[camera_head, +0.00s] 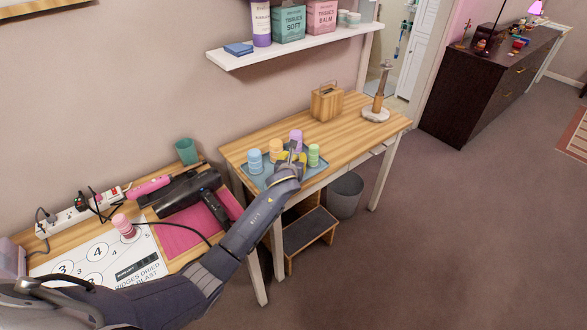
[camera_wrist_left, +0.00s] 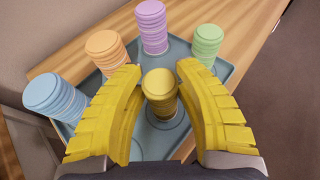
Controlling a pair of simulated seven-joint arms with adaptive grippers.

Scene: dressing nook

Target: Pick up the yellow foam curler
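The yellow foam curler (camera_wrist_left: 160,95) stands upright on a blue-grey tray (camera_wrist_left: 228,72) in the left wrist view. In the head view it is mostly or wholly hidden behind my left gripper (camera_head: 291,155). My left gripper is open, with its yellow ribbed fingers on either side of the curler and a gap showing on each side. The fingers also show large in the left wrist view (camera_wrist_left: 158,105). My right gripper is in neither view.
Blue (camera_wrist_left: 55,97), orange (camera_wrist_left: 106,51), purple (camera_wrist_left: 151,25) and green (camera_wrist_left: 207,44) curlers stand around the yellow one. A wooden box (camera_head: 326,103) stands behind. A lower table at left holds a hair dryer (camera_head: 185,193) and a pink curler (camera_head: 123,225).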

